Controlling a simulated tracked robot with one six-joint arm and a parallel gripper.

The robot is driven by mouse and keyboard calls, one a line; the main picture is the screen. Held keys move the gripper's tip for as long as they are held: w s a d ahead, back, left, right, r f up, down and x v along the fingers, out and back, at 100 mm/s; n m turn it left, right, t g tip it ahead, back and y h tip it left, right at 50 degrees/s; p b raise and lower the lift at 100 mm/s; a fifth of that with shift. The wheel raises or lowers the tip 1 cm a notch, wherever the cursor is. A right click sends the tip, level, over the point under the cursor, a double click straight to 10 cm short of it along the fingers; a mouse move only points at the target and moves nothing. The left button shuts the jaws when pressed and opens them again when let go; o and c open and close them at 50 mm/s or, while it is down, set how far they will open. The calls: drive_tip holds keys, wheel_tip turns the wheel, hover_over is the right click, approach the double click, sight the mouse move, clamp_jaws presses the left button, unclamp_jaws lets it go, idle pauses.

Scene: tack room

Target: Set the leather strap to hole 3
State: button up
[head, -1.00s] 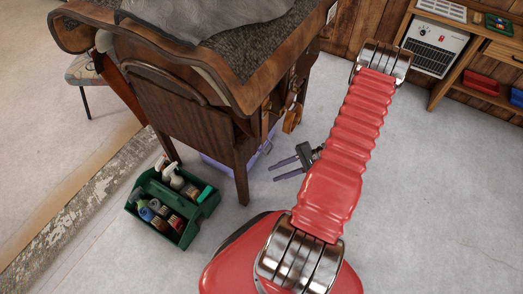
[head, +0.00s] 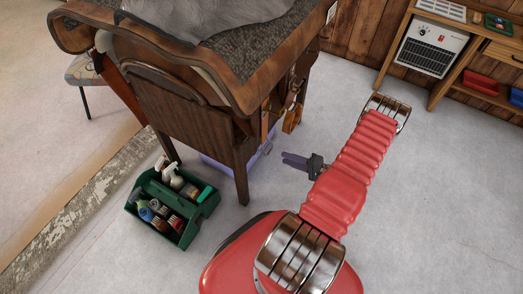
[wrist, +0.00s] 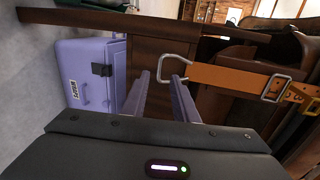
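In the wrist view the orange-brown leather strap (wrist: 225,77) runs sideways at right of centre. A square metal buckle (wrist: 277,88) sits toward its right end, and a metal loop (wrist: 175,56) is at its left end. The holes are too small to tell apart. In the head view brown straps hang below the wooden saddle stand (head: 190,110). My gripper (head: 284,160) is right of them, apart from the stand; its two purple-grey fingers (wrist: 160,76) show a gap with nothing held. The right fingertip overlaps the loop in the picture; contact cannot be told.
A lilac case (wrist: 85,75) stands low under the stand. A green caddy of bottles (head: 165,230) is on the floor at left. A white heater (head: 430,48) and wooden shelving are at the back right. Floor right of my arm is clear.

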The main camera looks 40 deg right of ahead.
idle(0.3)
drive_tip(key=x, duration=1.3)
drive_tip(key=shift+w+a, duration=0.2)
drive_tip(key=shift+w, duration=0.1)
drive_tip(key=shift+c, duration=0.4)
clamp_jaws()
drive_tip(key=shift+f, duration=0.1)
idle(0.7)
